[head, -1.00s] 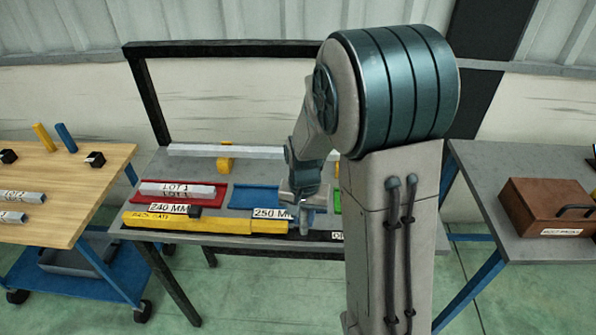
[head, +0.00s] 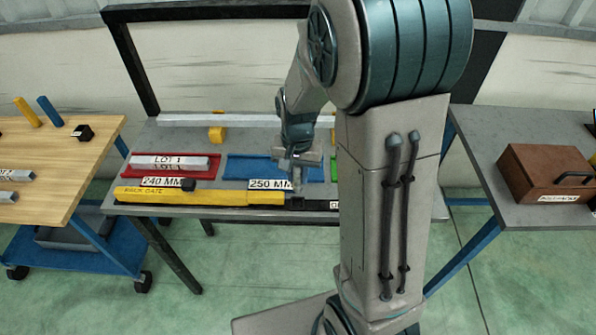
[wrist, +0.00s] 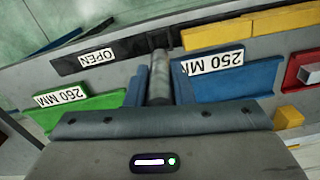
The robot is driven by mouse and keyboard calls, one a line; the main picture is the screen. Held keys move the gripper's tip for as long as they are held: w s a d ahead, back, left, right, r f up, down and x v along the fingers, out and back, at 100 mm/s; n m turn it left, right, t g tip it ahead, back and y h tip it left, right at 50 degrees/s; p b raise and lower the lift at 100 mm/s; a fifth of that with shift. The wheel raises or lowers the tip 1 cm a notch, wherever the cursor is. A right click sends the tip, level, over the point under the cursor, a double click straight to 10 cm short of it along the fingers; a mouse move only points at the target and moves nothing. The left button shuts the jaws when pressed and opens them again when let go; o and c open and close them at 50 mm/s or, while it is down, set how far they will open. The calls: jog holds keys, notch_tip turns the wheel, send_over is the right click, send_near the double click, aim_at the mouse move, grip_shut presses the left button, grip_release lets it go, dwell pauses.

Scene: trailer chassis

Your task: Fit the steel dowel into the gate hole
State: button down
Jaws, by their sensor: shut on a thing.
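My gripper (wrist: 160,72) is shut on the steel dowel (wrist: 160,88), a grey cylinder held between its two blue fingers. The dowel's far end lies over or near a black bar marked OPEN (wrist: 98,57), at the end of the yellow gate bar (wrist: 218,36); I cannot tell whether they touch. In the head view, my gripper (head: 298,184) is at the front of the middle table, by the right end of the yellow gate bar (head: 150,196). The gate hole is not discernible, and the dowel is hard to make out in the head view.
A red tray (head: 213,168) holds a grey bar marked LOT 1. Beside it are a blue tray (head: 245,168) by the 250 MM label and a green tray (wrist: 85,112). A wooden cart (head: 60,190) stands left, a table with a brown box (head: 545,175) right.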

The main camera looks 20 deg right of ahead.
aim_at(297, 189)
jog(key=shift+f+b, duration=1.6)
jog(key=shift+f, duration=0.65)
jog(key=shift+f+b, duration=1.05)
jog(key=shift+f, duration=0.1)
jog(key=c, duration=1.2)
grip_release()
jog(key=shift+r, duration=0.1)
jog(key=shift+o, duration=0.2)
jog(key=shift+r, duration=0.1)
notch_tip(297, 189, up, 14)
jog(key=shift+s+f+b, duration=0.1)
jog(key=shift+f+b, duration=0.1)
jog(key=shift+b, duration=0.2)
jog(key=shift+s+r, duration=0.15)
jog(key=shift+s, duration=0.25)
jog(key=s+n+t, duration=0.3)
jog(key=s+n, duration=0.2)
jog(key=s, duration=0.8)
jog(key=shift+s, duration=0.2)
